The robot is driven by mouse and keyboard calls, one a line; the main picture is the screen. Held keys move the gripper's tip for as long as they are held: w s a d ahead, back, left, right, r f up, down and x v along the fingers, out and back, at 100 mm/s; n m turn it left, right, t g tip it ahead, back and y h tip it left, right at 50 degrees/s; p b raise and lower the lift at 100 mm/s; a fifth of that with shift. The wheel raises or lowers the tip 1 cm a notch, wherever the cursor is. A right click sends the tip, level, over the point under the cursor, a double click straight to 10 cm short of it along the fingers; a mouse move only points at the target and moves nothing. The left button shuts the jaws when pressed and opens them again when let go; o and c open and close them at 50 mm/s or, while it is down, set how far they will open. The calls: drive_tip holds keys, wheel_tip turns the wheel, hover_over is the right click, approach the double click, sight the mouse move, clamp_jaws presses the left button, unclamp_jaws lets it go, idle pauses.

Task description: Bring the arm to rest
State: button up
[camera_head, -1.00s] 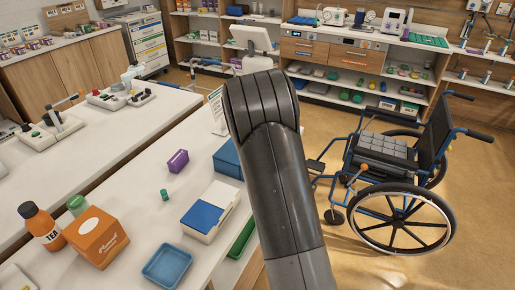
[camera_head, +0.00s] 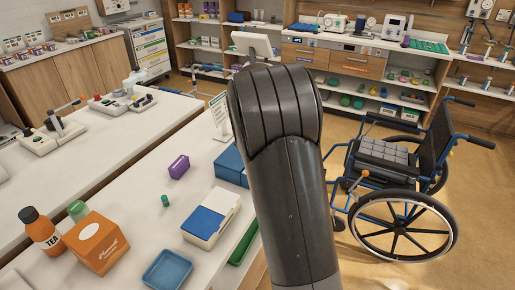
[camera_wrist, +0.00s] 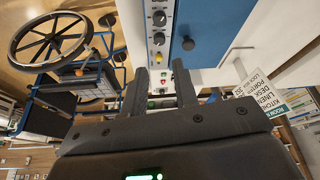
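My arm (camera_head: 290,190) rises through the middle of the head view, with its thick dark bend uppermost, beside the counter's right edge. My gripper is hidden in the head view. In the wrist view my gripper (camera_wrist: 159,72) shows two dark fingers standing apart. Nothing is held between them. Beyond the fingers is a panel (camera_wrist: 157,45) with knobs and coloured buttons.
The white counter (camera_head: 120,222) at left holds an orange box (camera_head: 97,243), a tea bottle (camera_head: 41,230), a blue tray (camera_head: 167,270) and a blue-and-white box (camera_head: 211,216). A wheelchair (camera_head: 405,228) stands at right. A sign (camera_wrist: 262,98) shows in the wrist view.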

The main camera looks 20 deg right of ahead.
drive_tip(key=shift+s+a+r, duration=0.1)
drive_tip(key=shift+s+r, duration=0.15)
drive_tip(key=shift+r, duration=0.45)
drive_tip(key=s+a+r+n+t+y, duration=0.1)
drive_tip(key=s+a+r, duration=0.1)
drive_tip(key=s+r, duration=0.5)
drive_tip(key=s+a+r+n+y, duration=0.1)
drive_tip(key=s+a+r, duration=0.2)
drive_tip(key=s, duration=0.8)
drive_tip(key=s+a+n, duration=0.2)
drive_tip(key=s, duration=0.8)
drive_tip(key=s+a+n, duration=0.2)
drive_tip(key=s, duration=0.8)
drive_tip(key=shift+s+f+t, duration=0.2)
drive_tip(key=shift+s+t, duration=0.05)
drive_tip(key=shift+t, duration=0.15)
